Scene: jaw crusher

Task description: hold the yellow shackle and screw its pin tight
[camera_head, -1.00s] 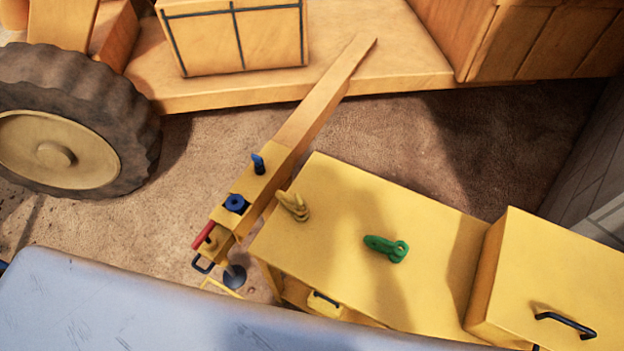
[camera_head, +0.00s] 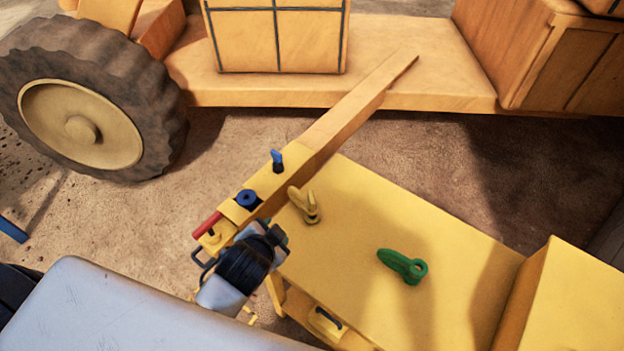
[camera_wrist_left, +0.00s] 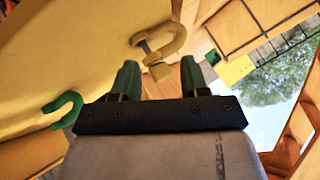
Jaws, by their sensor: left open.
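The yellow shackle (camera_head: 304,204) stands on the yellow bench top, near its left edge beside the drawbar. In the left wrist view the yellow shackle (camera_wrist_left: 172,45) shows its curved bow and a greyish pin across its opening; how far the pin is screwed in I cannot tell. My left gripper (camera_wrist_left: 158,76) is open and empty. Its two green fingers point towards the shackle, which lies beyond the fingertips, apart from them. In the head view my left wrist is just left of and nearer than the shackle. My right gripper is not in view.
A green shackle (camera_head: 403,266) lies on the bench top (camera_head: 450,250) to the right. The drawbar (camera_head: 340,110) with a blue lever (camera_head: 277,160), blue knob (camera_head: 247,199) and red handle (camera_head: 207,224) runs along the bench's left side. A raised yellow box (camera_head: 580,300) bounds the right.

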